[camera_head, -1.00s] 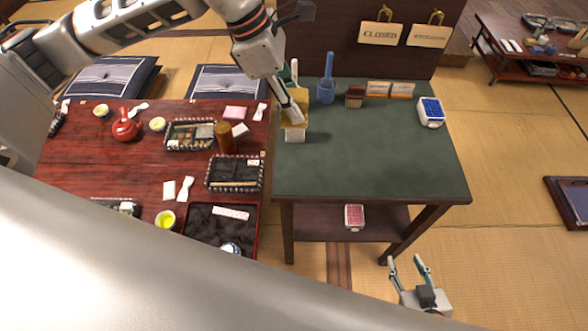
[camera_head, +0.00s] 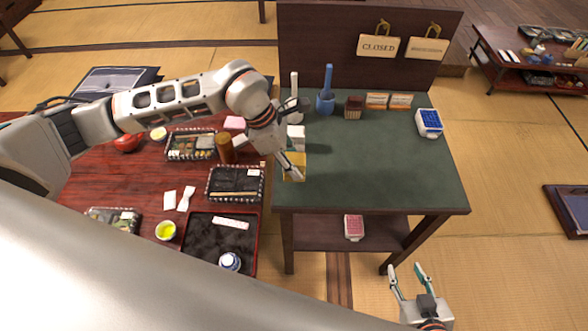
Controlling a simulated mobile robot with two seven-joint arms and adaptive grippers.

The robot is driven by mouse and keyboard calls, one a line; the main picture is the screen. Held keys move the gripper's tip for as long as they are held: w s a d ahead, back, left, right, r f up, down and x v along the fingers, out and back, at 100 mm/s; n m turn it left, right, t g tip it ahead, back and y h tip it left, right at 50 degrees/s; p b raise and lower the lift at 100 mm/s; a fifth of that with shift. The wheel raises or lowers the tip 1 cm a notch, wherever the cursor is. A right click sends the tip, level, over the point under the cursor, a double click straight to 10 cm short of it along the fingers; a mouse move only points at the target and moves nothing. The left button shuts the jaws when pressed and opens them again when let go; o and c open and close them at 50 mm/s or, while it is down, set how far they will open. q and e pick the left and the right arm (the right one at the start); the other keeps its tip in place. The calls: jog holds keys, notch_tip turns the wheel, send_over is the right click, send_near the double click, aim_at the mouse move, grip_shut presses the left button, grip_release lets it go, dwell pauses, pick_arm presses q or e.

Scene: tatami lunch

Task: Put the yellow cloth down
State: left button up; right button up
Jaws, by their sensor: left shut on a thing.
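The yellow cloth (camera_head: 294,172) is in my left gripper (camera_head: 290,168), over the left side of the green-topped table (camera_head: 380,170). The gripper is shut on it. The cloth looks like a small folded pad, partly covered by the fingers. I cannot tell whether it touches the table top. My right gripper (camera_head: 407,272) is open and empty, low in front of the table at the right.
A white container (camera_head: 296,138) stands just behind the cloth. The table's middle is clear. A red table (camera_head: 145,190) with trays lies left.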

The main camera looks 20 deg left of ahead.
pick_arm(q)
jog(key=shift+f, duration=1.7)
jog(key=o, duration=1)
jog(key=shift+f, duration=0.2)
jog(key=v, duration=0.5)
jog(key=a+v, duration=0.1)
jog(key=v, duration=0.2)
jog(key=shift+w+f+b, duration=0.2)
jog(key=shift+w+b, duration=0.05)
jog(key=shift+b, duration=0.15)
